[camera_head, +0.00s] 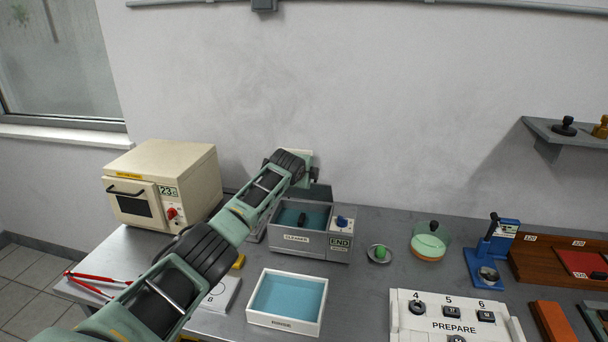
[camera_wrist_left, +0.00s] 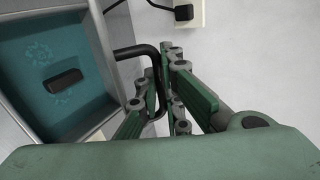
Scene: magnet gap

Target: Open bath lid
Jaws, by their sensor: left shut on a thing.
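The grey bath labelled CLEANER (camera_head: 296,238) stands at the back of the table. Its inside shows blue-green with a small dark object in it, and it also shows in the left wrist view (camera_wrist_left: 62,80). A dark panel (camera_head: 319,192) rises at its back edge and looks like the raised lid, partly hidden by my arm. My left gripper (camera_head: 303,172) is above the back of the bath. In the left wrist view its fingers (camera_wrist_left: 165,90) are shut on a black bent handle (camera_wrist_left: 138,50). My right gripper is not in view.
A cream oven (camera_head: 163,184) stands left of the bath, and a white RINSE tray (camera_head: 287,320) lies in front. The wall is close behind.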

